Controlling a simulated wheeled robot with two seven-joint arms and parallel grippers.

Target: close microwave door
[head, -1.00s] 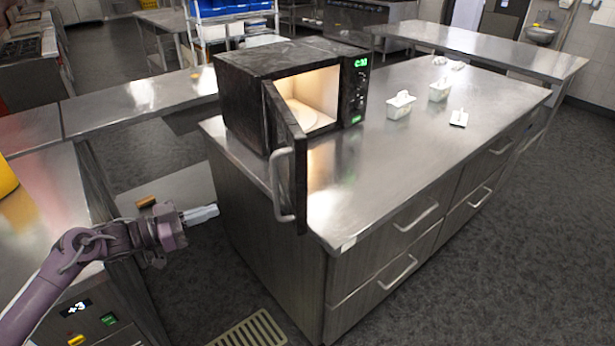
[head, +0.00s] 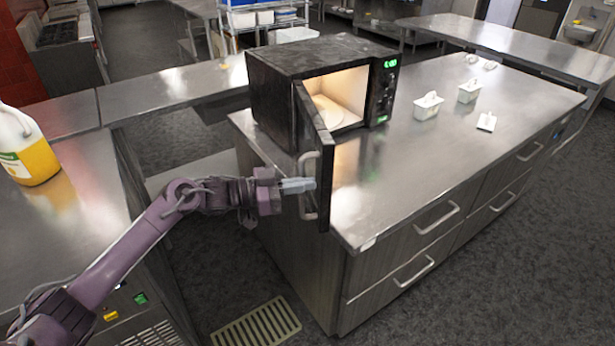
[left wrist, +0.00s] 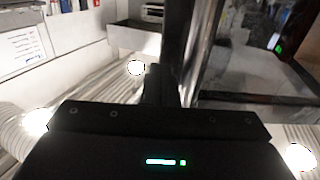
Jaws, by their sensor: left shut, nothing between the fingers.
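The dark microwave (head: 284,80) stands on the steel island counter with its lit interior showing. Its door (head: 316,150) is open and swung out toward me, past the counter's near edge. The door's pale curved handle (head: 303,184) is on the left face of the door. My left gripper (head: 312,184) is shut and empty, with its fingers level with the handle and overlapping it in the head view. I cannot tell whether they touch. In the left wrist view, the microwave's green display (left wrist: 278,47) shows at the upper right. My right gripper is not in view.
The steel island counter (head: 440,150) holds white containers (head: 428,106) right of the microwave. A jug of yellow liquid (head: 28,150) stands on the left counter (head: 85,215). A floor grate (head: 256,325) lies in front of the island.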

